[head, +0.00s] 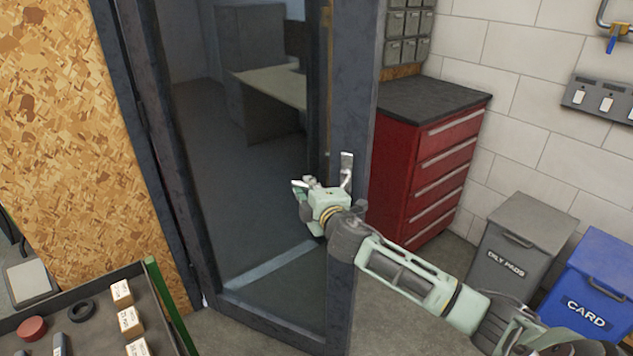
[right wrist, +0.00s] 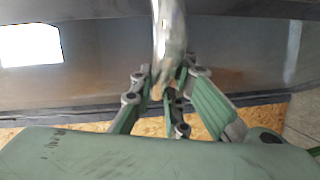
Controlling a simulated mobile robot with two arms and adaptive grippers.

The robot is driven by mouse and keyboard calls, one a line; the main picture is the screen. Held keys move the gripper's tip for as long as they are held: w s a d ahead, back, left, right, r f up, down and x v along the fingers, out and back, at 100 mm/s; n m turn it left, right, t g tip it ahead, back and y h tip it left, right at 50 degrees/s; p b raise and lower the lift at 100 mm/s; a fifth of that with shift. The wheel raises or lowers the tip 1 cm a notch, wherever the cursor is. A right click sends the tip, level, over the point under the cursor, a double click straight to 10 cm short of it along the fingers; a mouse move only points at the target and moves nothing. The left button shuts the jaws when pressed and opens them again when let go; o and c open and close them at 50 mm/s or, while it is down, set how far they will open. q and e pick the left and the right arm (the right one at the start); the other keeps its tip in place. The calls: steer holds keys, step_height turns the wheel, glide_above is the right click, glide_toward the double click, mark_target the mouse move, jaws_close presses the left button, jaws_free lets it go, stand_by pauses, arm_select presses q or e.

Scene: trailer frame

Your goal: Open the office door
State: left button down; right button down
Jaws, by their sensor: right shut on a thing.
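The office door (head: 352,90) has a dark frame and a glass pane. It stands ajar, its free edge swung out toward me from the wall line on the right. A silver lever handle (head: 346,168) is on its right stile. My right gripper (head: 312,188) is at the handle, its arm reaching in from the lower right. In the right wrist view the shiny handle (right wrist: 168,40) runs down between the green-padded fingers (right wrist: 170,98), which are shut on it. The exact contact is blurred. My left gripper is out of view.
A red drawer cabinet (head: 425,165) stands right of the door. Grey (head: 520,255) and blue (head: 592,285) bins stand at the lower right. A tray (head: 85,285) with small boxes is at the lower left. A desk (head: 270,85) shows through the glass.

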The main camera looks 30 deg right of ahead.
steer(key=s+a+m+h, duration=0.1)
steer(key=s+a, duration=0.3)
steer(key=a, duration=0.5)
steer(key=shift+s+a+m+g+h, duration=0.15)
steer(key=shift+a+m+g+h, duration=0.2)
steer(key=shift+h, duration=0.25)
steer(key=c, duration=2.1)
jaws_free()
steer(key=shift+d, duration=0.1)
steer(key=o, duration=0.4)
steer(key=v, duration=1.2)
steer(key=shift+f, duration=0.1)
